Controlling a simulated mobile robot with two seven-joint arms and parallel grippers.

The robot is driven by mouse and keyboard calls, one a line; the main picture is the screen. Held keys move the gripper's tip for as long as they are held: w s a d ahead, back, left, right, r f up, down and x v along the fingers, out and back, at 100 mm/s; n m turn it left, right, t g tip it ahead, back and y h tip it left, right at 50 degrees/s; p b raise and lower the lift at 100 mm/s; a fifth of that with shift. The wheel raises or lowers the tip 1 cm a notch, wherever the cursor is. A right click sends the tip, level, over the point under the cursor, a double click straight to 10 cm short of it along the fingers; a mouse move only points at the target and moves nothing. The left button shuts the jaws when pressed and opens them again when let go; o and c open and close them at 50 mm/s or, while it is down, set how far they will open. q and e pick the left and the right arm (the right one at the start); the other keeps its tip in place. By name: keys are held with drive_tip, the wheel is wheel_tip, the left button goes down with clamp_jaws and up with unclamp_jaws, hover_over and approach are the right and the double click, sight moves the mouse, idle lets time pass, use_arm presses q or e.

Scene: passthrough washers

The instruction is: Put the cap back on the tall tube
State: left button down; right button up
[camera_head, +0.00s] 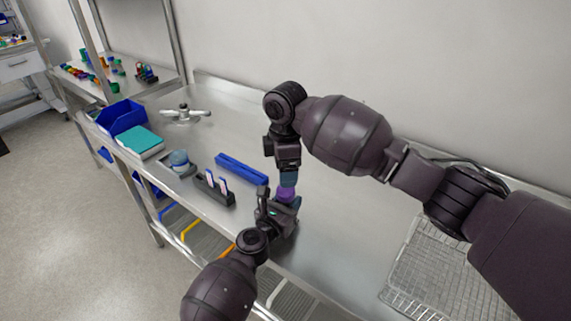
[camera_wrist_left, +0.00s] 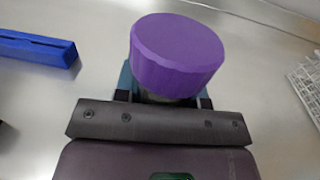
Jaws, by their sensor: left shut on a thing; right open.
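A purple cap (camera_head: 287,194) shows between my two grippers in the head view. In the left wrist view the purple cap (camera_wrist_left: 177,54) is large, just beyond the fingers, and sits over the top of what the left gripper holds. My left gripper (camera_head: 276,208) is shut on the tall tube below the cap. The tube is almost wholly hidden by the fingers and cap; only a greyish sliver shows under the cap in the wrist view. My right gripper (camera_head: 288,178) is open and points down just above the cap; whether it touches the cap I cannot tell.
On the steel bench (camera_head: 330,231), a blue bar (camera_head: 241,169) and a dark rack (camera_head: 214,188) lie left of the grippers. Beyond are a teal box (camera_head: 139,141), a blue bin (camera_head: 122,117) and a metal fixture (camera_head: 184,114). A wire basket (camera_head: 440,268) is at right.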

sight(286, 190)
drive_tip(key=shift+f, duration=3.5)
drive_tip(key=c, duration=0.9)
drive_tip(key=o, duration=1)
drive_tip(key=shift+c, duration=0.2)
drive_tip(key=shift+r, duration=2.3)
drive_tip(key=shift+o, duration=0.2)
